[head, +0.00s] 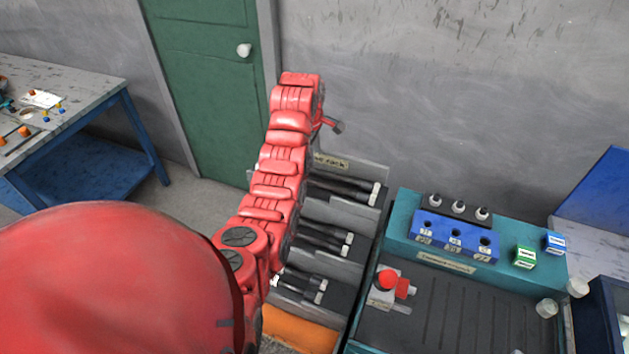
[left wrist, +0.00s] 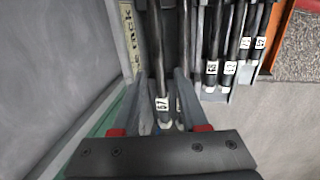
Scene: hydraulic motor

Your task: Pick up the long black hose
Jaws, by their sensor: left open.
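The long black hoses (head: 345,188) lie side by side on the top tier of the grey stepped rack, with pale ends at the right. In the left wrist view a long black hose (left wrist: 158,60) with a white number tag runs between my gripper's fingers, and a second one lies just right of it. My left gripper (left wrist: 160,82) is open, with one finger on each side of the tagged end. In the head view, only a small dark part of my left gripper (head: 334,125) shows past my red arm, above the rack. My right gripper is not visible.
Shorter black hoses (head: 326,238) lie on the lower rack tiers. A teal workbench (head: 400,240) with a blue block (head: 455,235) and a red-topped part (head: 387,282) stands right of the rack. The wall is close behind. A blue-framed table (head: 100,105) stands at the left.

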